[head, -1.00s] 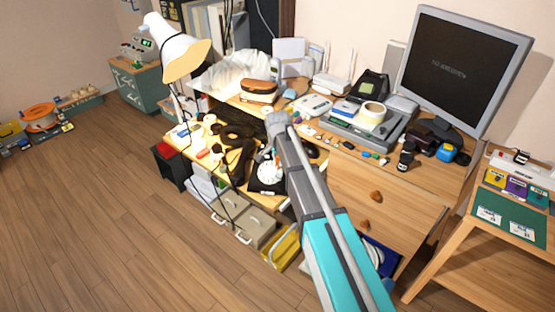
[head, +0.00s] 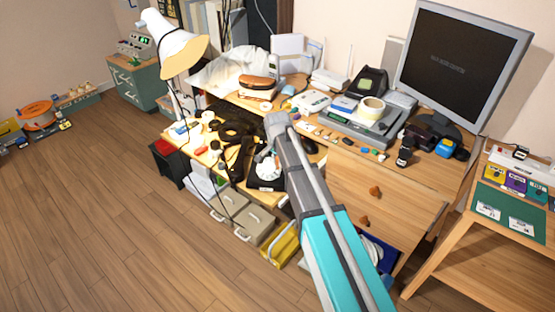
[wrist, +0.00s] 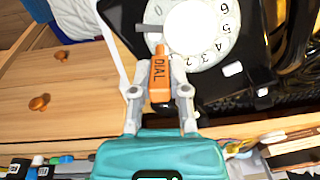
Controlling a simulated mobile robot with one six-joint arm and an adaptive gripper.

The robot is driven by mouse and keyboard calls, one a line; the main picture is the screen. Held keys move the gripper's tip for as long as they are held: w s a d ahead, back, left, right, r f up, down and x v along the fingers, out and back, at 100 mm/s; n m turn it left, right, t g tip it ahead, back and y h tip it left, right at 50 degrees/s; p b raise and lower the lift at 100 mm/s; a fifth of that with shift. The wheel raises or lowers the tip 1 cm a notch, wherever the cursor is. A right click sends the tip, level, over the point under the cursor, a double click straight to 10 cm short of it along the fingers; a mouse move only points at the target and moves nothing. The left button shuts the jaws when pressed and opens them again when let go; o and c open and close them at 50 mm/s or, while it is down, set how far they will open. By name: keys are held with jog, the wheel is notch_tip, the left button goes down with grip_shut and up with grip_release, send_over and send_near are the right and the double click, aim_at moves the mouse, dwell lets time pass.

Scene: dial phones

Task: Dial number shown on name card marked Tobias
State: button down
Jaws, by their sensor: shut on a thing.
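The dial phone is black with a white dial (wrist: 222,62); its dark body (wrist: 253,55) fills the upper right of the wrist view. In the head view the dial (head: 267,172) shows low on the desk. My gripper (wrist: 160,62) is shut on an orange tool marked DIAL (wrist: 158,78). The digits 2 to 6 show on the dial's right side.
A desk lamp (head: 172,45) stands left of the phone, and black clutter (head: 236,140) lies beside it. A monitor (head: 462,65) and several devices crowd the desk top. A wooden drawer front (head: 385,190) is right of my arm.

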jog(key=shift+s, duration=0.2)
dwell(0.3)
jog(key=shift+s+a+f, duration=0.15)
jog(key=shift+s+f, duration=0.1)
jog(key=shift+s, duration=0.1)
jog(key=shift+s+r+p, duration=0.35)
jog(key=shift+r+p, duration=0.3)
jog(key=shift+r, duration=0.25)
notch_tip(320, 180, up, 6)
jog(key=s+p, duration=0.2)
jog(key=p, duration=0.4)
jog(key=shift+s+a+r, duration=0.15)
jog(key=shift+s+a, duration=0.1)
jog(key=shift+s, duration=0.15)
jog(key=shift+s, duration=0.1)
dwell(1.3)
